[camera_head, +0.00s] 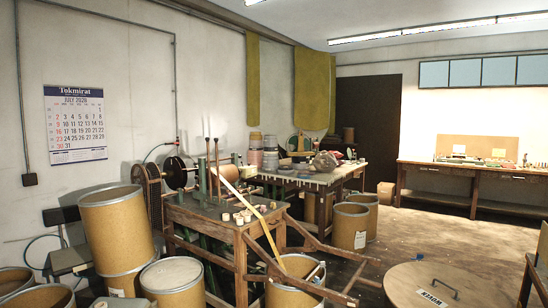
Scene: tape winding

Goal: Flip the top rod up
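A tape-winding machine stands on a wooden bench (240,225) left of centre, with dark reels (175,172) on its left side. A pale roll (229,173) sits beside the rods. A yellow tape (266,230) runs from the machine down to an open drum (295,290) in front. Several small pale spools (243,216) sit on the bench top. Neither of my grippers shows in this view.
Wooden rails (322,245) stick out from the bench to the right, near the floor. Tall drums (118,235) crowd the left. A large round lid or drum top (435,287) sits at front right. A cluttered table (312,178) stands behind. The floor on the right is mostly clear.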

